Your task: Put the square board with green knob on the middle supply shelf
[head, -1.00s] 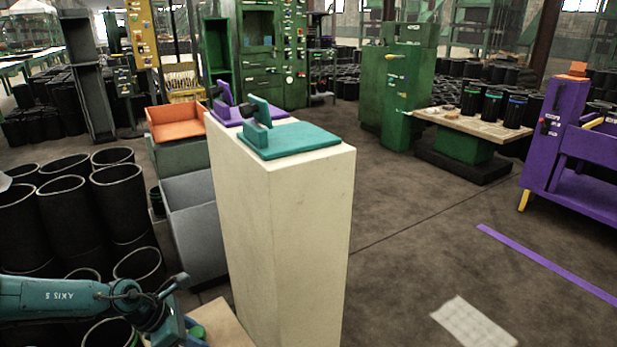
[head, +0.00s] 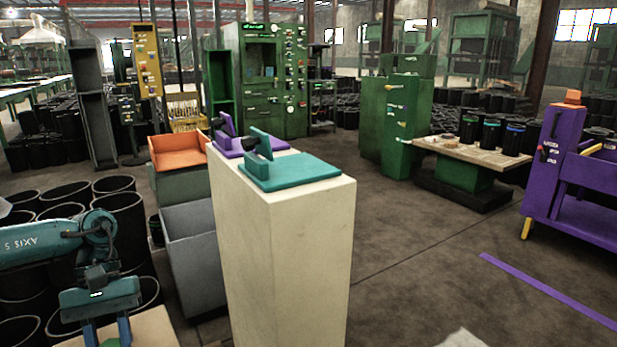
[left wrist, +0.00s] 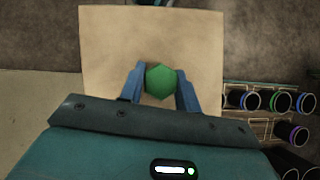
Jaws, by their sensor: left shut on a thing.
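The square board (left wrist: 105,35) is a beige plate with a green knob (left wrist: 161,82) at its middle. In the left wrist view my left gripper (left wrist: 160,84) has a blue finger on each side of the knob and is shut on it. In the head view the gripper (head: 108,338) is at the lower left, with part of the board (head: 155,332) behind it; the rest is cut off by the picture's edge. My right gripper is not in view. I cannot tell which structure is the middle supply shelf; a tall dark shelf unit (head: 98,125) stands at the back left.
A tall cream pedestal (head: 285,260) with teal (head: 300,172) and purple (head: 228,146) fixtures stands in the middle. Grey bins (head: 192,245) stand left of it, and black sleeves (head: 118,205) crowd the left. Floor (head: 420,250) is open right of the pedestal, before a purple cart (head: 545,180).

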